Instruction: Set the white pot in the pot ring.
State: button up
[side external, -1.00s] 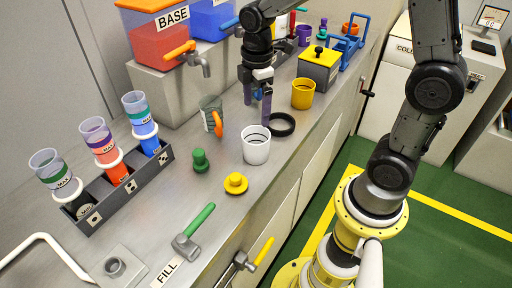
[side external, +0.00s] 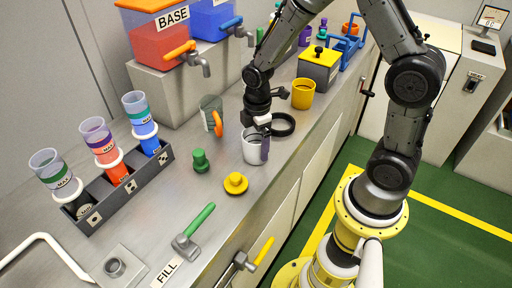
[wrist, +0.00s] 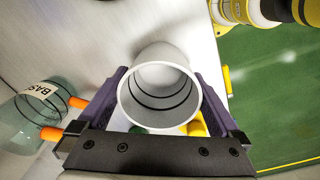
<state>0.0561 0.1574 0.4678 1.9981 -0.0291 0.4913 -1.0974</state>
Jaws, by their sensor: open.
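The white pot (side external: 252,154) stands upright on the steel counter. In the wrist view the white pot (wrist: 160,122) opens toward the camera, with dark lines inside. My gripper (side external: 257,146) is down at the pot, and its purple fingers straddle it. In the wrist view my gripper (wrist: 162,90) is open with one finger on each side of the pot; I cannot tell whether they touch it. The black pot ring (side external: 290,129) lies on the counter just behind and right of the pot, partly hidden by my wrist; I see nothing inside it.
A clear beaker with an orange handle (side external: 212,116) stands close left of the pot. A green knobbed piece (side external: 200,162) and a yellow one (side external: 236,184) stand in front. A yellow cup (side external: 303,94) stands behind the ring. The counter's front edge (side external: 297,168) is near.

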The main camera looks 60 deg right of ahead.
jog(key=shift+f, duration=0.1)
jog(key=shift+c, duration=0.2)
jog(key=c, duration=1.2)
